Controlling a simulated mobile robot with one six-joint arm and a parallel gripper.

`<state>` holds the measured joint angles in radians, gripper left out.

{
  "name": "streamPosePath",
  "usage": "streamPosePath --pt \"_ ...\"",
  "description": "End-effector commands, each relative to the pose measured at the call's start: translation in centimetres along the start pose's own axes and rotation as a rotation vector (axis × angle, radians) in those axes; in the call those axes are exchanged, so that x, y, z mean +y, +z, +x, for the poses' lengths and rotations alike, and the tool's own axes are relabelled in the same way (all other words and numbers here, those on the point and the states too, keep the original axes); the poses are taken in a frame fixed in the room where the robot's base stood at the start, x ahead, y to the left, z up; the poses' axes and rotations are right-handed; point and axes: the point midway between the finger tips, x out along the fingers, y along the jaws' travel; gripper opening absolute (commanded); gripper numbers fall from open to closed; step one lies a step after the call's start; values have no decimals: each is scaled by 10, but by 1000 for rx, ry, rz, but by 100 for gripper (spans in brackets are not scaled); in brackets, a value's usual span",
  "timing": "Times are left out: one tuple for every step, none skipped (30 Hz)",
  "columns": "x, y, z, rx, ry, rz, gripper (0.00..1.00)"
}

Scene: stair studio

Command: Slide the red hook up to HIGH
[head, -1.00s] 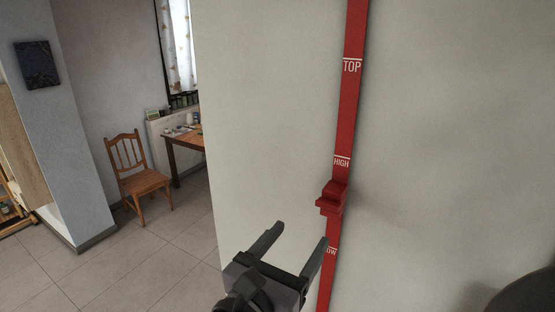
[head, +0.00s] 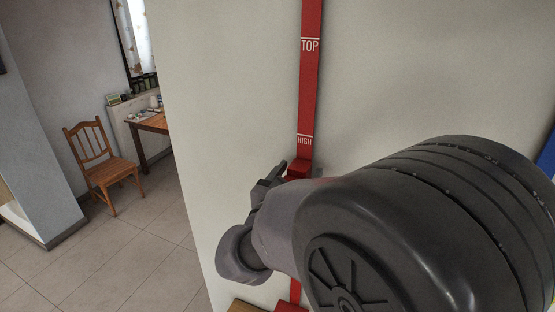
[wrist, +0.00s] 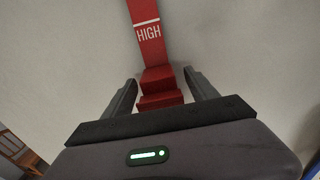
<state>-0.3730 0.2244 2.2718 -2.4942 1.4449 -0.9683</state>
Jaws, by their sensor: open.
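The red hook (head: 298,169) sits on a vertical red rail (head: 310,90) on the wall, a little below the white HIGH line. A TOP mark shows higher up the rail. In the wrist view the hook (wrist: 160,90) lies between the two fingers of my gripper (wrist: 160,93), with a gap on each side. The gripper is open and appears to hold nothing. In the head view my gripper (head: 278,173) is at the hook's left, and my arm hides most of the hook and the rail below it.
The pale wall (head: 230,90) around the rail is bare. A wooden chair (head: 104,165) and a table (head: 150,124) stand in the room at the left. A blue thing (head: 547,155) shows at the right edge. Wooden and red surfaces show at the bottom edge.

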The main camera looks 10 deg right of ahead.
Motion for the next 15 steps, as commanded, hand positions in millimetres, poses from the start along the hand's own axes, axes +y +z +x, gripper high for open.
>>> streamPosePath --pt "0 0 0 0 0 0 67" --pt "0 0 0 0 0 0 67" --pt "0 0 0 0 0 0 59" --pt "0 0 0 0 0 0 54" --pt "0 0 0 0 0 0 48" --pt "0 0 0 0 0 0 40" --pt "0 0 0 0 0 0 34" --pt "0 0 0 0 0 0 28" --pt "0 0 0 0 0 0 20" --pt "0 0 0 0 0 0 14" --pt "0 0 0 0 0 0 8" --pt "0 0 0 0 0 0 0" --pt "0 0 -1 0 0 0 0" --pt "0 0 -1 0 0 0 0" --pt "0 0 -1 0 0 0 0"
